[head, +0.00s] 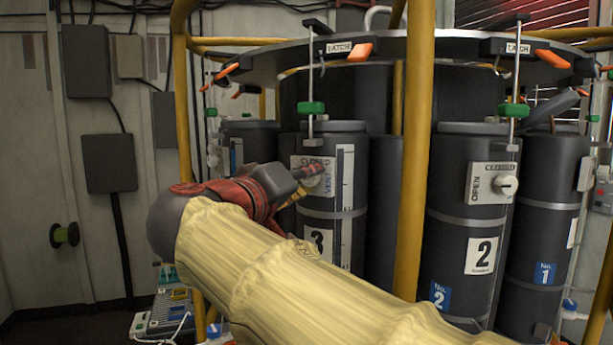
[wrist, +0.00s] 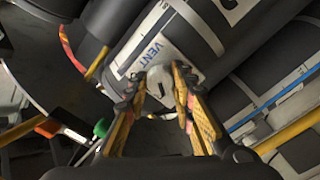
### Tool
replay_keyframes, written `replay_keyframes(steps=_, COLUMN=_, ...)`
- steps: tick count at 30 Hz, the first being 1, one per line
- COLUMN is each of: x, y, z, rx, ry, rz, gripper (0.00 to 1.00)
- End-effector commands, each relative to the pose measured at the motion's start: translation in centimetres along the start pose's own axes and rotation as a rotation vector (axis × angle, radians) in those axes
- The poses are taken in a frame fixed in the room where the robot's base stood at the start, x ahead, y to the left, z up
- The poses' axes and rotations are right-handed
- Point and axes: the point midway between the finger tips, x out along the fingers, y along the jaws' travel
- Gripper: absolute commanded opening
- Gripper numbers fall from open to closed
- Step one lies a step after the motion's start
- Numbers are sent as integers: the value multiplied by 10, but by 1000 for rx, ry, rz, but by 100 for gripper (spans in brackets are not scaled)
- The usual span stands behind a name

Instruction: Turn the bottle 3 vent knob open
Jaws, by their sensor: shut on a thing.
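Bottle 3 (head: 347,235) is a dark upright cylinder with a "3" label, hanging in the rosette frame. Its vent plate (head: 299,160) reads "CLOSED" at the top and "VENT" at the side. My gripper (head: 312,174) reaches this plate from the left and hides most of the knob in the head view. In the wrist view my gripper (wrist: 162,84) has its two yellow-padded fingers on either side of the pale vent knob (wrist: 160,76), shut on it. The exact angle of the knob's pointer is hard to tell.
Bottle 2 (head: 456,210) stands to the right with its own vent knob (head: 506,186), and bottle 1 (head: 543,215) is beyond it. Yellow frame posts (head: 414,150) rise close to my arm. Green-handled rods and orange latches (head: 360,52) hang from the ring above.

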Motion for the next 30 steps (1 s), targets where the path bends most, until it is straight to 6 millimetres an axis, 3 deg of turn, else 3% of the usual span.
replay_keyframes(steps=15, x=0, y=0, z=-1, rx=-430, ry=1, rz=-1, gripper=0)
replay_keyframes(steps=30, x=0, y=-2, z=0, rx=-587, ry=1, rz=-1, gripper=0)
